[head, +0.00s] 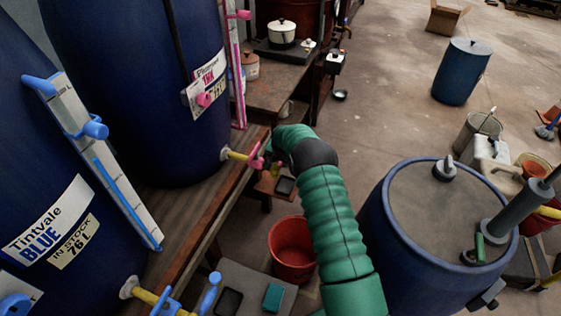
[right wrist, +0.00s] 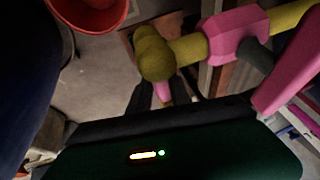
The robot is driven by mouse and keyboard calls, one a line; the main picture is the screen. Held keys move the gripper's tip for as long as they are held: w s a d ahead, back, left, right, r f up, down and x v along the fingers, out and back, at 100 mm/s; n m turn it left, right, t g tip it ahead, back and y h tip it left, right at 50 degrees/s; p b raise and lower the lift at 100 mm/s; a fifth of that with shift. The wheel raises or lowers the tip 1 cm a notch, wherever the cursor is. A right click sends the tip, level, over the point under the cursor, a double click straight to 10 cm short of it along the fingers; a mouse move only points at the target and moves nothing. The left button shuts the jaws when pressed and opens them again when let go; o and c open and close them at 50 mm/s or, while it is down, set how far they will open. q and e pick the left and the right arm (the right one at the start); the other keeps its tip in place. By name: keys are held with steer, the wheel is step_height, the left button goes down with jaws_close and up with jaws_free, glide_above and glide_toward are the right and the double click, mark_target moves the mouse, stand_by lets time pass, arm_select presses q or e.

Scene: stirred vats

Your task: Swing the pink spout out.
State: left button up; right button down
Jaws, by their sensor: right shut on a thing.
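The pink tap (head: 257,160) sits on a yellow pipe (head: 235,154) at the foot of the far blue vat (head: 135,90). In the right wrist view its pink body (right wrist: 232,36) is on the yellow pipe, and a pink lever (right wrist: 290,75) is at the right. The pink spout (right wrist: 162,91) shows below the yellow elbow (right wrist: 154,55). My right gripper (right wrist: 163,98) is shut on the spout, with a dark finger on each side. In the head view my green arm hides much of the hold. My left gripper is not in view.
A near blue vat (head: 60,170) has blue fittings. A red bucket (head: 292,262) stands below the wooden bench, left of my arm. A lidded blue drum (head: 400,260) stands to the right. Open floor (head: 370,110) lies beyond, with another blue drum (head: 462,72).

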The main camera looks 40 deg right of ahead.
steer(key=shift+d+r, duration=0.1)
steer(key=shift+d, duration=0.05)
stand_by(0.8)
steer(key=shift+s+d+m+h+b, duration=0.15)
steer(key=shift+m+h+b, duration=0.1)
steer(key=shift+m, duration=0.25)
steer(key=shift+s+a+m+h+b, duration=0.1)
steer(key=shift+m+h+b, duration=0.1)
steer(key=shift+m, duration=0.3)
steer(key=s+a+m+g+b, duration=0.3)
steer(key=s+m+g+b, duration=0.3)
steer(key=m, duration=1)
steer(key=shift+g, duration=0.5)
steer(key=shift+s, duration=0.15)
steer(key=c, duration=1.2)
jaws_free()
steer(key=shift+f, duration=0.2)
steer(key=shift+r, duration=0.1)
